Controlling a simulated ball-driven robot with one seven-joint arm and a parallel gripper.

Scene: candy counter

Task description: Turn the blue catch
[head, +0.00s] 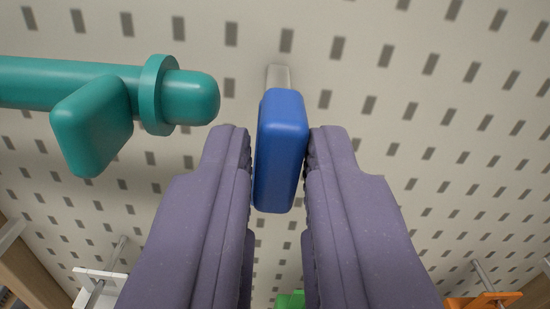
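The blue catch (281,150) is a rounded blue block on a short metal stem in front of a pegboard wall. It stands upright in the middle of the head view. My gripper (280,145) has its two purple fingers on either side of the catch. The right finger looks to be against the catch's right side, and the left finger is very close to or touching its left side. The catch's far side is hidden.
A teal bar (60,82) with a collar and a teal block (92,125) reaches in from the left. A white part (98,283), a green part (290,299) and an orange part (482,301) show low down. The pegboard (440,110) is bare to the right.

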